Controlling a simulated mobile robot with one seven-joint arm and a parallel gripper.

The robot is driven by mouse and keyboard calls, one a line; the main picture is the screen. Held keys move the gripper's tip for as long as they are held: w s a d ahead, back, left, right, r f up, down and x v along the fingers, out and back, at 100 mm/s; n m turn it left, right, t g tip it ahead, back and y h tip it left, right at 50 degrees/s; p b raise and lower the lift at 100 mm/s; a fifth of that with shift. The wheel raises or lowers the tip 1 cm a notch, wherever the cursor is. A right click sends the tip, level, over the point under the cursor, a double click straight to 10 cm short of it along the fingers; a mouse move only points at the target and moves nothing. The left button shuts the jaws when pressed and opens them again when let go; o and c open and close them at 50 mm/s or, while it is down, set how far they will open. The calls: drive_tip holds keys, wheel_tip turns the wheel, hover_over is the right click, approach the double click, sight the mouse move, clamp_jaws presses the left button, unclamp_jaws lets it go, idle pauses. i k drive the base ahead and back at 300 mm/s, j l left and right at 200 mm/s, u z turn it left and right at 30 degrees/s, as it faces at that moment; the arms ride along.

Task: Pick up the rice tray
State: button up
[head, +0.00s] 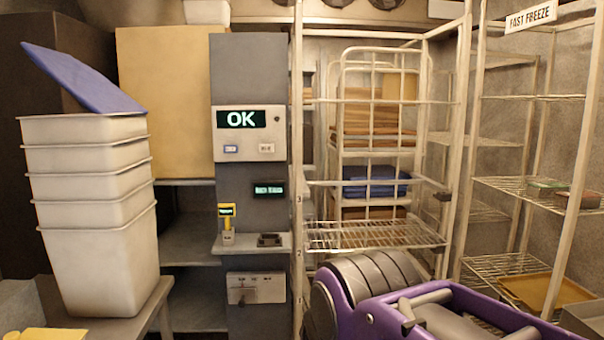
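No tray here is labelled as rice, so I cannot tell for sure which is the rice tray. Two small shallow trays sit side by side on the wire shelf under the FAST FREEZE sign: a greenish one (546,184) and a brown one (578,199) to its right. A larger flat tan tray (535,288) lies on the shelf below. Their contents are too small to make out. My purple and grey arm fills the lower right and hides part of the lower shelf. My gripper's fingertips cannot be made out in this view.
Stacked white bins (95,240) with a tilted blue lid (85,78) stand on a table at left. A grey control column (250,170) showing OK stands mid-view. A wire rack cart (375,235) and the right rack's posts (583,140) are obstacles.

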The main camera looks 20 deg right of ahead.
sight(537, 190)
drive_tip(key=z, duration=2.05)
drive_tip(key=i+j+u, duration=0.1)
drive_tip(key=i+u, duration=0.15)
drive_tip(key=i, duration=0.4)
